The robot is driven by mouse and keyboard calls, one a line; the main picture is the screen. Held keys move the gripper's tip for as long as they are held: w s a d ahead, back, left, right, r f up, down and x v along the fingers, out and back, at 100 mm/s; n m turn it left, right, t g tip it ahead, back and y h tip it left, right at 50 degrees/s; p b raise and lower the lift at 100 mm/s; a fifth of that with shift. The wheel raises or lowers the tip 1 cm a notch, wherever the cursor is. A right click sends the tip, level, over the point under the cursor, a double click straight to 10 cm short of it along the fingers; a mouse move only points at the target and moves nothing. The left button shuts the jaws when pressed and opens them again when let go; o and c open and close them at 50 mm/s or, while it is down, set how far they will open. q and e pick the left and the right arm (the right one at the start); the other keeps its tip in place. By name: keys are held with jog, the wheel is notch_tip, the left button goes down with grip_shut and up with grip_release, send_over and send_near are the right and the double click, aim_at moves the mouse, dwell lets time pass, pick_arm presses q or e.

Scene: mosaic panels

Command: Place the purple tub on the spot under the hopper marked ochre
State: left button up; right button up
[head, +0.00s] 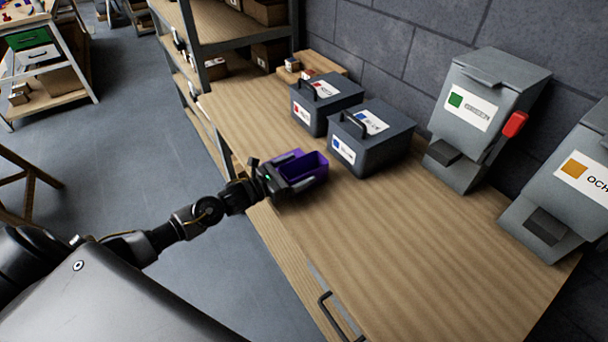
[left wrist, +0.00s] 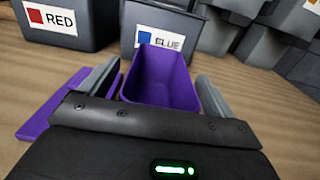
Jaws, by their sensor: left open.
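The purple tub (head: 312,166) stands upright and open-topped on the wooden bench, in front of the blue-labelled box. It also shows in the left wrist view (left wrist: 160,80). My left gripper (head: 292,182) is open at the tub, with one finger on each side of it in the left wrist view (left wrist: 160,92). I cannot tell whether the fingers touch it. The grey hopper with an ochre square and a partly cut-off label (head: 570,180) stands at the right against the wall. No spot mark shows clearly under it. My right gripper is out of view.
A flat purple piece (left wrist: 58,105) lies left of the tub. Lidded dark boxes marked red (head: 312,118) and blue (head: 372,158) stand behind. A green-marked hopper (head: 485,125) with a red lever stands left of the ochre one. The bench's front right (head: 430,270) is clear.

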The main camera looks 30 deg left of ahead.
pick_arm(q)
jog(key=shift+c, duration=0.3)
jog(key=c, duration=1.1)
jog(key=shift+r, duration=0.1)
jog(key=shift+r+b, duration=0.5)
jog(key=shift+r, duration=0.05)
jog(key=shift+s+a+r+b, duration=0.4)
jog(key=shift+s+r+b, duration=0.5)
jog(key=shift+s+r, duration=1.25)
jog(key=shift+s+a+r+b, duration=0.45)
jog(key=shift+s+r+b, duration=0.45)
jog(key=shift+s+r, duration=1.2)
jog(key=shift+s+a+r+b, duration=0.4)
jog(key=shift+s+r+b, duration=0.5)
jog(key=shift+s+r, duration=1.25)
jog(key=shift+s+f, duration=0.5)
jog(key=shift+f, duration=0.05)
